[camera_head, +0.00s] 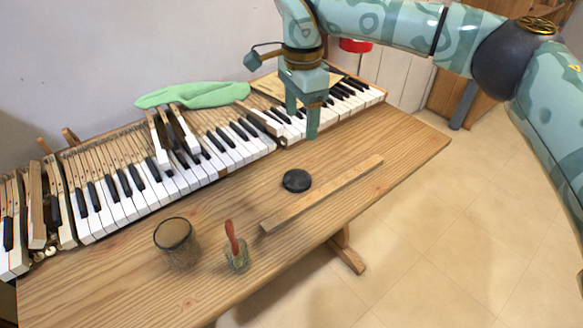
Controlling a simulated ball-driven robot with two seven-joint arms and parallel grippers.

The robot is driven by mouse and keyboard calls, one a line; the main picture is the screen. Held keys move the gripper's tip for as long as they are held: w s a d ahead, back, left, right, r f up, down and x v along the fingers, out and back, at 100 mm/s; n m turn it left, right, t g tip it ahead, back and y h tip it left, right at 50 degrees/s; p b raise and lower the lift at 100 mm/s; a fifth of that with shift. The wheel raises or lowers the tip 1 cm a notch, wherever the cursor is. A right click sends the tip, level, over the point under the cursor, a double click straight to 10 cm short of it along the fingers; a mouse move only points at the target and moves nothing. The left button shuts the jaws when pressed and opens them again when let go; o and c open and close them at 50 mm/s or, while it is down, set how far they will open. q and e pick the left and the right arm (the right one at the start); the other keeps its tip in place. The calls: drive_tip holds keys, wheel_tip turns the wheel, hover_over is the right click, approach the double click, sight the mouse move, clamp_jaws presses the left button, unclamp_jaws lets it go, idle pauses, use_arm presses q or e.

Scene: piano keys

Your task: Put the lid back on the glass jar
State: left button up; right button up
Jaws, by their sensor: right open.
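A round black lid (297,181) lies flat on the wooden table, right of the middle. A glass jar (177,246) stands upright near the front left; its round top looks brownish, and I cannot clearly make out its contents. My right gripper (302,118) points down above the keyboard, behind the lid in the picture. Its two fingers are apart with nothing between them, and it touches neither lid nor jar. My left gripper is out of view.
A small glass (237,262) holding a red-handled tool (232,238) stands right of the jar. A wooden strip (325,194) lies in front of the lid. Piano keys (130,203), some raised, line the back with a green cloth (195,95). The table between jar and lid is clear.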

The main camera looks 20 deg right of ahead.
drive_tip(key=b, duration=0.4)
hover_over(296, 179)
drive_tip(key=f, duration=1)
drive_tip(key=shift+d, duration=0.4)
drive_tip(key=shift+f, duration=0.5)
drive_tip(key=f+b, duration=0.2)
drive_tip(key=f, duration=0.1)
drive_tip(key=f+b, duration=0.1)
drive_tip(key=f, duration=0.1)
drive_tip(key=shift+w+a, duration=0.1)
drive_tip(key=shift+a, duration=0.3)
drive_tip(key=shift+f, duration=0.15)
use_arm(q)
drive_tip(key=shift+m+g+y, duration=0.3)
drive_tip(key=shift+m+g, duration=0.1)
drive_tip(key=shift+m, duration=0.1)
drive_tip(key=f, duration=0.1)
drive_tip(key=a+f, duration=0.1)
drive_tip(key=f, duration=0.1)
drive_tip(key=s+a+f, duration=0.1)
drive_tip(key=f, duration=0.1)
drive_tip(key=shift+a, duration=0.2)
